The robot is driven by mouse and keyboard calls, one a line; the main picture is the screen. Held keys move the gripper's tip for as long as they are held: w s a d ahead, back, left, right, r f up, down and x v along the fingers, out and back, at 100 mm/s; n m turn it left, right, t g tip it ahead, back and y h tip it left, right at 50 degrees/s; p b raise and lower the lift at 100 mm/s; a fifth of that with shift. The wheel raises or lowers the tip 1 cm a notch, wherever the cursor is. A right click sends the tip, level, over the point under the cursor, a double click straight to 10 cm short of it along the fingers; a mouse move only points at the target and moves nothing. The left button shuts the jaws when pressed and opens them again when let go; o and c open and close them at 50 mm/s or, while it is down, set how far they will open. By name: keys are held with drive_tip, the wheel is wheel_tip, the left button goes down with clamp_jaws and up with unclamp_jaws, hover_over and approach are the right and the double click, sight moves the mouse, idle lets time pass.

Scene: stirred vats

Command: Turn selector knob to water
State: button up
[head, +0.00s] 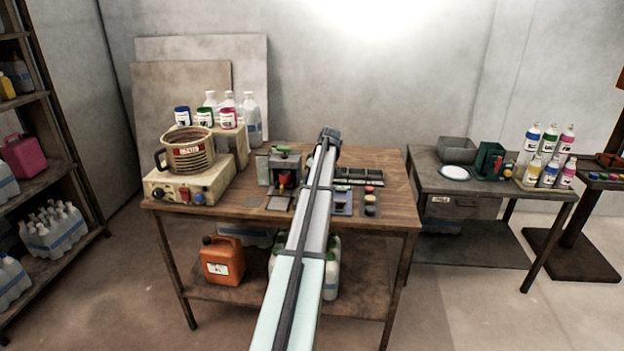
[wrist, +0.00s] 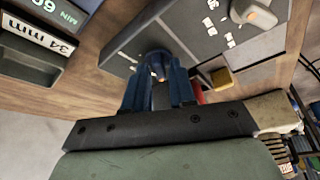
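In the wrist view my gripper (wrist: 158,70) has two blue fingers standing apart with a gap between them. A dark rounded part (wrist: 155,54) shows at the fingertips; I cannot tell whether they touch it. A grey panel (wrist: 185,38) lies beyond the fingers. A beige knob (wrist: 256,13) with white markings beside it is on the panel at the upper right, apart from the fingers. The markings are too small to read. In the head view my arm reaches over the wooden table, and its far end hides part of the tabletop; the selector knob cannot be made out there.
The wooden table (head: 380,162) holds a beige heater (head: 188,190) with a pot (head: 188,150), several bottles and a dark device (head: 285,165). A second table (head: 425,180) stands at right.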

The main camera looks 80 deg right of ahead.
clamp_jaws()
drive_tip(key=shift+a+m, duration=0.1)
drive_tip(key=shift+m, duration=0.2)
drive_tip(key=m+h, duration=0.1)
drive_tip(key=m, duration=0.1)
drive_tip(key=m+g, duration=0.1)
drive_tip(key=m, duration=0.2)
drive_tip(key=shift+w+a+h, duration=0.15)
drive_tip(key=shift+h, duration=0.25)
drive_tip(key=m+g, duration=0.1)
drive_tip(key=m, duration=0.2)
drive_tip(key=m+g, duration=0.1)
drive_tip(key=m, duration=0.2)
drive_tip(key=shift+w+g, duration=0.15)
drive_tip(key=shift+g, duration=0.25)
drive_tip(key=shift+o, duration=1.4)
unclamp_jaws()
drive_tip(key=shift+r, duration=0.1)
